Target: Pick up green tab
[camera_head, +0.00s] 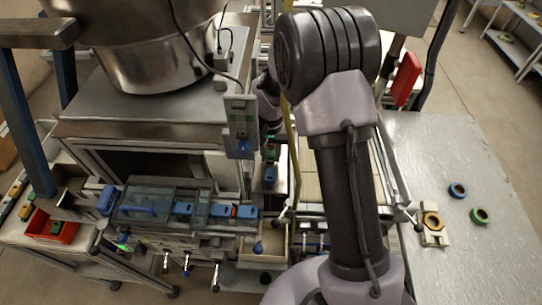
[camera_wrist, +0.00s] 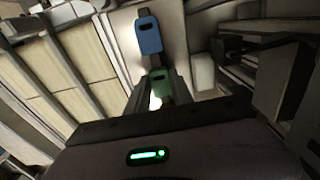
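The green tab (camera_wrist: 160,77) shows in the wrist view between the two fingers of my gripper (camera_wrist: 162,88). The fingers flank its left and right sides. Whether they touch it I cannot tell. A blue tab (camera_wrist: 148,34) with a dark slot lies just beyond it on the same pale strip.
A grey upright panel (camera_head: 240,124) stands close left of my gripper. A clear-covered rail (camera_head: 165,205) with several blue tabs is at front left. A red bin (camera_head: 52,228) is far left. The metal table (camera_head: 470,160) at right holds several tape reels (camera_head: 457,190) and much free room.

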